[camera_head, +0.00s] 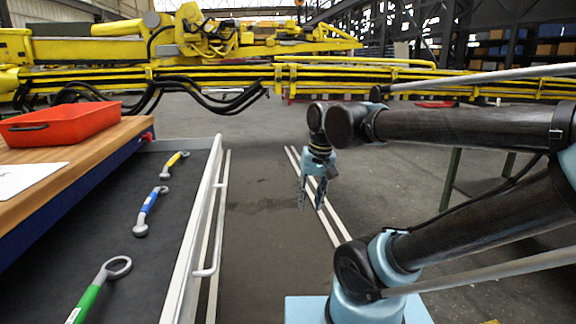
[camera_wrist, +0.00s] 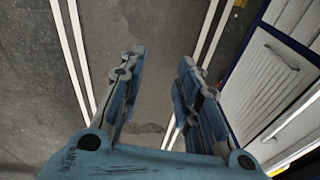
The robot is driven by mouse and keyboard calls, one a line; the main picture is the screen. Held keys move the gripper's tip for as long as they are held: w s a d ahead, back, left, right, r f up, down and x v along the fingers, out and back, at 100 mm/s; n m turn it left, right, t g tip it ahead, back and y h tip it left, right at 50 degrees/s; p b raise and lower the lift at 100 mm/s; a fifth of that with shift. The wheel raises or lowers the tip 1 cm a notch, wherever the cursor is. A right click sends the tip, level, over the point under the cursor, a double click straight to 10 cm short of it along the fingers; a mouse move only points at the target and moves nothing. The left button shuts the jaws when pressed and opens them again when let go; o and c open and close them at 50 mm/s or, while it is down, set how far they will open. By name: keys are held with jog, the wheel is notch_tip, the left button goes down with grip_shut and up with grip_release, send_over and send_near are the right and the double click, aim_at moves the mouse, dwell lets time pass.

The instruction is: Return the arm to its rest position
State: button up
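My gripper (camera_head: 312,192) hangs pointing down over the open floor in the head view, right of the drawer, with nothing between its fingers. In the wrist view my gripper (camera_wrist: 160,92) shows both fingers spread apart, with only floor between them. My arm comes in from the right side of the head view and bends down at the wrist. The gripper touches nothing that I can see.
An open drawer (camera_head: 186,212) at the left holds a yellow wrench (camera_head: 174,164), a blue wrench (camera_head: 149,211) and a green wrench (camera_head: 98,290). A red tray (camera_head: 62,124) sits on the wooden workbench (camera_head: 100,150). A yellow boom (camera_head: 330,76) spans the back. The floor between is clear.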

jog(key=s+d+f+h, duration=0.1)
jog(key=s+d+f, duration=0.3)
jog(key=d+f, duration=0.6)
jog(key=shift+d+f+m+t, duration=0.3)
jog(key=shift+d+f+m, duration=0.1)
jog(key=shift+d, duration=0.85)
